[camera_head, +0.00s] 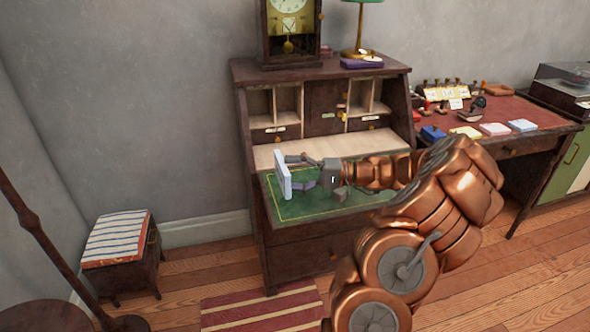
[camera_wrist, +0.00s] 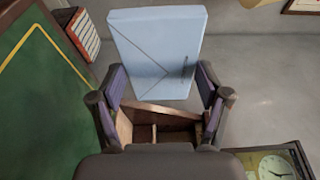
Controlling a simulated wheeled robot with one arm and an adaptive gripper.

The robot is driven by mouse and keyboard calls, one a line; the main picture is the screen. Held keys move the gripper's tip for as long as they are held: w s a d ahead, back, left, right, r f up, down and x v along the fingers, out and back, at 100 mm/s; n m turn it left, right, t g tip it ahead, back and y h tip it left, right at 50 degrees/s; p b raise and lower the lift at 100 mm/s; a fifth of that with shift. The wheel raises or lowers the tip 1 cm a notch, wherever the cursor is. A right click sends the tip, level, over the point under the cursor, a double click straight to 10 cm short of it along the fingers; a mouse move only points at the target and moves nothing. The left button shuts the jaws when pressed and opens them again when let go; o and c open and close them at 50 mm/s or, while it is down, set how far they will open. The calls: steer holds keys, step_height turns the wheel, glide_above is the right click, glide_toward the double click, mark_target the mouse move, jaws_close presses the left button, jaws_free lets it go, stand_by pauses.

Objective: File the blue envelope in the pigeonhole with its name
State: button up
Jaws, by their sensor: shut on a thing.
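A pale blue envelope (camera_head: 284,176) is held upright in my gripper (camera_head: 303,172), above the green writing surface of the desk. In the wrist view the envelope (camera_wrist: 158,50) shows its flap lines and sits between the two fingers of my gripper (camera_wrist: 163,82). The desk's pigeonholes (camera_head: 260,106) are pale wooden compartments left and right of a dark central door. Small labels (camera_head: 275,130) are below them, too small to read. The envelope is in front of the left part of the desk and below the pigeonholes. Part of the compartments (camera_wrist: 150,122) shows between the fingers.
A clock (camera_head: 290,25) and a green lamp (camera_head: 360,20) stand on the desk top. The red-topped side table (camera_head: 545,110) holds several flat coloured items and stamps. A striped stool (camera_head: 117,238) stands at left. The green desk surface (camera_head: 290,210) has free room.

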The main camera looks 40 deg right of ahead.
steer(key=shift+f+b, duration=1)
steer(key=shift+f, duration=2.35)
steer(key=shift+a+f, duration=0.1)
steer(key=shift+f, duration=0.1)
steer(key=o, duration=1.2)
steer(key=shift+s+f, duration=0.1)
steer(key=v, duration=1.1)
steer(key=shift+r, duration=0.4)
steer(key=shift+c, duration=0.2)
steer(key=shift+o, duration=0.3)
steer(key=shift+s+d+r, duration=0.2)
steer(key=shift+s+d, duration=0.1)
steer(key=shift+d, duration=0.3)
steer(key=shift+r, duration=0.1)
